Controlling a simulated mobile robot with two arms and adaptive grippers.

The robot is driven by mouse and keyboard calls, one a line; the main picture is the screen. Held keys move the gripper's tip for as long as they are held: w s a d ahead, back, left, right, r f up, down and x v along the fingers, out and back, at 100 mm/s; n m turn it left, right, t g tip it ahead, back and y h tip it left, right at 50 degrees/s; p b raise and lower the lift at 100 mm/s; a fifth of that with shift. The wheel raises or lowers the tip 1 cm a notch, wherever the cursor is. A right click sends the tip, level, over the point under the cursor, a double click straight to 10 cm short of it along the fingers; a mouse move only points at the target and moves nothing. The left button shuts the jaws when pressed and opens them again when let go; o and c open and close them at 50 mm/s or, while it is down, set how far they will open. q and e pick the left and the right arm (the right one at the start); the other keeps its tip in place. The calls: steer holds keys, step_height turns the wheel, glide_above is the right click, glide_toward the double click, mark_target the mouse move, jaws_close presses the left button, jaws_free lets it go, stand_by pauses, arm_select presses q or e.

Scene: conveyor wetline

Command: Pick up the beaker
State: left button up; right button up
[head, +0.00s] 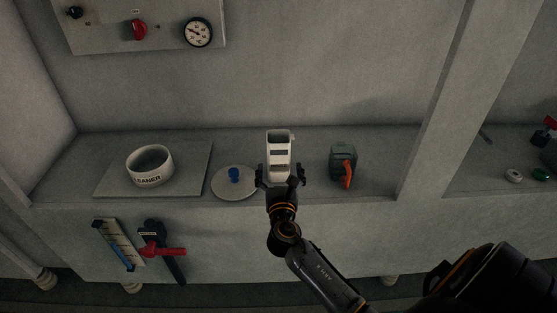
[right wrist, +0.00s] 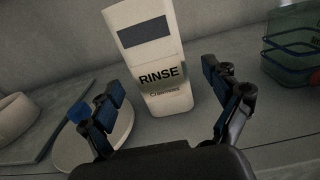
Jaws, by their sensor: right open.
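The beaker (head: 279,143) is a tall, white, squarish vessel with a spout at its rim and dark bands. It stands upright on the grey ledge. My right gripper (head: 280,174) is open just in front of the beaker's lower part. In the right wrist view its fingers (right wrist: 162,92) are spread to either side of the beaker, with gaps on both sides; nothing is held. My left gripper is not in view.
A round plate with a blue knob (head: 235,175) lies close left of the beaker. A white "CLEANER" ring-shaped bowl (head: 150,178) sits on a grey board further left. A green container with an orange-red part (head: 343,156) stands right. A pillar (head: 432,110) rises further right.

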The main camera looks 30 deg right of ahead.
mark_target(279, 159)
steer(key=b+x, duration=0.1)
steer(key=x, duration=0.4)
steer(key=shift+f, duration=0.2)
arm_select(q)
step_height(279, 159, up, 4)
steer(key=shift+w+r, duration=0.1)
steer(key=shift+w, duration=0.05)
arm_select(e)
steer(key=shift+r, duration=0.1)
steer(key=c, duration=1.6)
